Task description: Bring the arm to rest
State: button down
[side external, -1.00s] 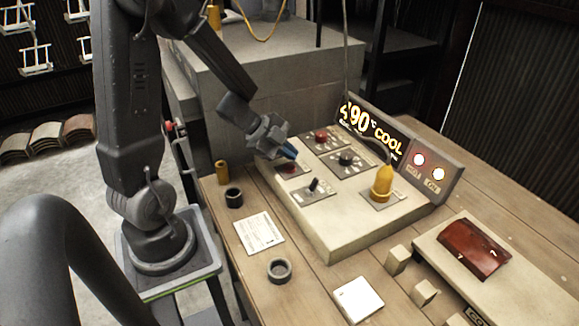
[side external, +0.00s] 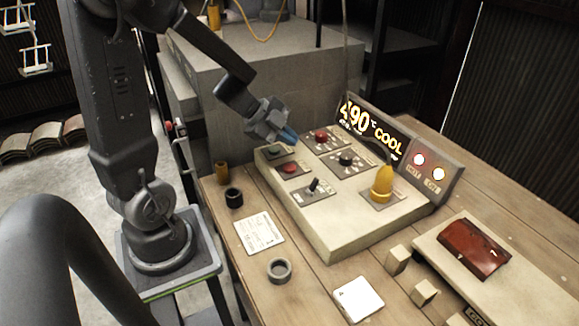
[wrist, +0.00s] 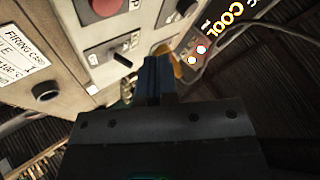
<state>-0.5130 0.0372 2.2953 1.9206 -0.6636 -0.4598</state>
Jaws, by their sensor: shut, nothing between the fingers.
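My gripper (side external: 289,135) has blue fingertips, closed together with nothing between them. It hangs in the air above the back left part of the beige control panel (side external: 335,235), near a red button (side external: 289,168). In the wrist view the shut blue fingers (wrist: 155,78) point toward the panel, with a gap between them and its face. The panel also bears another red button (side external: 321,136), a black knob (side external: 346,158), a black toggle switch (side external: 314,186) and a yellow lever (side external: 382,183).
A lit display (side external: 370,130) reads "490 °C COOL", with two round lamps (side external: 419,160) beside it. A concrete block (side external: 240,75) stands behind the panel.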

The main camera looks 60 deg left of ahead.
notch_tip(320, 180, up, 11)
jog(key=d+n+t+y, duration=0.2)
jog(key=n+t+y, duration=0.1)
jog(key=n+y, duration=0.55)
jog(key=s+d+n+g+h, duration=0.4)
jog(key=s+d+n+g, duration=0.1)
jog(key=s+d, duration=0.7)
jog(key=shift+s+f+g+h, duration=0.15)
jog(key=shift+s+g+h, duration=0.2)
jog(key=shift+g, duration=0.05)
